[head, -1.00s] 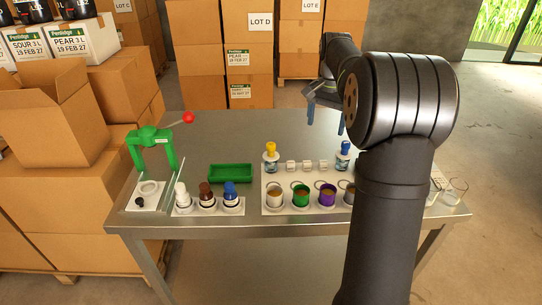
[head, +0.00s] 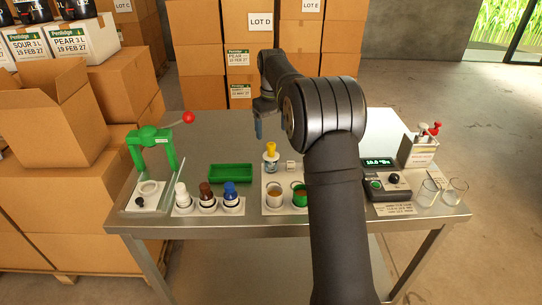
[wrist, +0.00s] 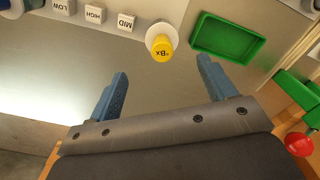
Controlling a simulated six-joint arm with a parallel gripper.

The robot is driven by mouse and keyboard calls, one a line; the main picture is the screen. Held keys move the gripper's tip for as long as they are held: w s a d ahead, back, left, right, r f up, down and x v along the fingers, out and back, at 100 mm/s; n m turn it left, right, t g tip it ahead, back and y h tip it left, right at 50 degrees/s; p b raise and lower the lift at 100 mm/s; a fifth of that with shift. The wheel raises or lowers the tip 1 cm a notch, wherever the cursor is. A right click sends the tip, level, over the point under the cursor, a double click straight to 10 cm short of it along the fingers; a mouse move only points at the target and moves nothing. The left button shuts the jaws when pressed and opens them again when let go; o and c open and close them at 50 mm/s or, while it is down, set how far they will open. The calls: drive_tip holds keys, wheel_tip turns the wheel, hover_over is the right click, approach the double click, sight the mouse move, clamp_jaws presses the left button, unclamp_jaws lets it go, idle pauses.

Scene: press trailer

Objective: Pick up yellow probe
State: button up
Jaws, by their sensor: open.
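In the wrist view the yellow probe (wrist: 162,48) shows end-on, marked "°Bx", ahead of and between my fingers. My gripper (head: 258,125) is open and empty, with blue fingers, above the table behind the probe. In the wrist view my gripper's fingertips (wrist: 162,68) are spread wide apart and do not touch the probe. My arm hides much of the tray's right side in the head view.
A green tray (head: 232,173) sits left of the probe. White blocks (wrist: 95,14) marked LOW, HIGH and MID stand beside it. A green press (head: 150,140) with a red-knobbed lever, several bottles (head: 206,194) and cups (head: 274,196) are near. A meter (head: 385,180) stands right.

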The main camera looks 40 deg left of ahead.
sight(271, 153)
wheel_tip(271, 153, down, 11)
drive_tip(key=shift+s+r, duration=0.1)
drive_tip(key=shift+s, duration=0.05)
idle(0.4)
drive_tip(key=shift+c, duration=0.3)
drive_tip(key=c, duration=1.1)
drive_tip(key=shift+r, duration=0.1)
